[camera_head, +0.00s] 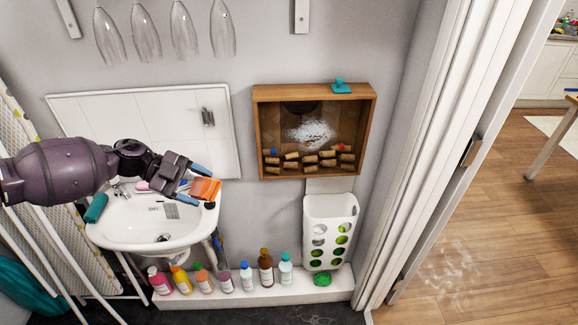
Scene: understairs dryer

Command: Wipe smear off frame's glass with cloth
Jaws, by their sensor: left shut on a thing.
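The wooden frame (257,110) hangs on the grey wall right of centre, with corks behind its glass. A whitish smear (311,133) shows on the glass, above the corks. My left gripper (200,187) is shut on an orange cloth (206,189) over the right side of the sink, left of the frame and apart from it. My right gripper is out of view.
A white sink (150,221) stands below my left arm. Several bottles (225,281) line a low ledge under the frame. A white perforated bin (330,229) hangs below it. A teal item (341,87) sits on the frame's top. Glasses (184,32) hang above.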

